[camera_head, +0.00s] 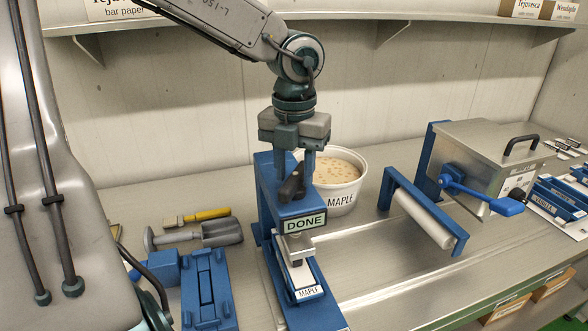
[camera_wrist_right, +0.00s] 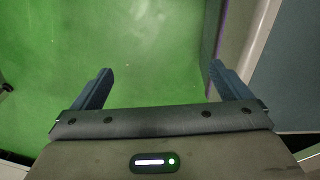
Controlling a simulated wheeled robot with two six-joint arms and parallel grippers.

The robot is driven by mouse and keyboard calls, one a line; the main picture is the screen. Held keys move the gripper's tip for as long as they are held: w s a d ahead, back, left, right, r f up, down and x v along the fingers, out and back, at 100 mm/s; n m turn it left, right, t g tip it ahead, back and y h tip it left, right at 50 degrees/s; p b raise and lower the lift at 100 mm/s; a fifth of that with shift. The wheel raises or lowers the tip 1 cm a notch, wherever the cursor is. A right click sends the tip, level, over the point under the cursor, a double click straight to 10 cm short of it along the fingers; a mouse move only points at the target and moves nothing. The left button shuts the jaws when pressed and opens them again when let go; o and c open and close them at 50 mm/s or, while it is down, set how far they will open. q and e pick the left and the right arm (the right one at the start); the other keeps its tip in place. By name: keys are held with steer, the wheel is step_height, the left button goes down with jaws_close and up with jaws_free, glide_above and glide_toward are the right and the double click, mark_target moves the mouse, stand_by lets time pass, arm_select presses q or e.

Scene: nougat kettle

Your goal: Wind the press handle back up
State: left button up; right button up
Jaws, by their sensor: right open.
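The blue press (camera_head: 268,200) stands upright on the bench, with a "DONE" sign (camera_head: 304,224) on its front. Its black handle (camera_head: 291,186) is at the top of the press, above the sign. A mould labelled "MAPLE" (camera_head: 309,291) lies under the press head. My left gripper (camera_head: 295,176) points straight down over the handle. Its two fingers are spread, with the handle between or just in front of them; I cannot tell whether they touch it. My right gripper (camera_wrist_right: 161,82) is open and empty above a green floor in the right wrist view.
A white tub labelled "MAPLE" (camera_head: 341,200) stands right behind the press. A blue roller frame (camera_head: 424,216) and a metal box with a blue lever (camera_head: 484,165) stand further right.

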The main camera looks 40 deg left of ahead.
mark_target(294, 176)
stand_by(0.3)
arm_select(q)
steer(key=shift+r+p, duration=0.75)
steer(key=shift+p, duration=0.1)
step_height(294, 176, up, 6)
steer(key=p, duration=0.6)
steer(key=shift+s, duration=0.1)
step_height(294, 176, up, 3)
steer(key=p, duration=0.3)
steer(key=shift+r, duration=0.1)
